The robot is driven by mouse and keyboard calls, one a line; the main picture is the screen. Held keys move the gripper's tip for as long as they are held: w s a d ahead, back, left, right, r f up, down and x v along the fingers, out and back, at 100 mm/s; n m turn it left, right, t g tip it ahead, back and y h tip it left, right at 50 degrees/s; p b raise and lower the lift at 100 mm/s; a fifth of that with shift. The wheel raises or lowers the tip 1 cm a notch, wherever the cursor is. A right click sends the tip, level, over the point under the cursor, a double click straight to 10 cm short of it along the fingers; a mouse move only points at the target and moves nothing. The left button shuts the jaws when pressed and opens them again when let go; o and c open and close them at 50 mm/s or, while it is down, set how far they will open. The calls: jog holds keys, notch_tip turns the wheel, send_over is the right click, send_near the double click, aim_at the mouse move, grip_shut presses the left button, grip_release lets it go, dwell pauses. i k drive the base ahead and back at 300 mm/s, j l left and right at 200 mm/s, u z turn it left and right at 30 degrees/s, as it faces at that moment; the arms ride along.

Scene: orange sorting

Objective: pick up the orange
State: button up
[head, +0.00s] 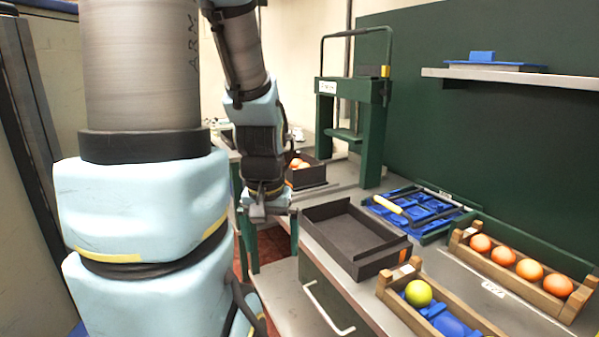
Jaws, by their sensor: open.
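Several oranges (529,269) sit in a row in a wooden crate (512,292) at the right. More oranges (298,163) lie in a dark tray (313,177) farther back, partly hidden by my arm. My gripper (266,213) hangs low at the end of my arm, left of the empty black tray and near the bench's left edge. It is open, and I see nothing between its fingers, though they are small here. It is apart from the oranges in the crate.
An empty black tray (382,262) stands on the bench. A nearer wooden crate (395,299) holds a yellow-green fruit (418,293) and blue inserts. Blue trays (436,207) lie behind. A green press frame (372,135) rises at the back. A shelf (520,77) overhangs the right.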

aim_at(418, 293)
jog(key=k+l+u, duration=0.6)
jog(key=k+l, duration=0.1)
jog(key=l, duration=0.05)
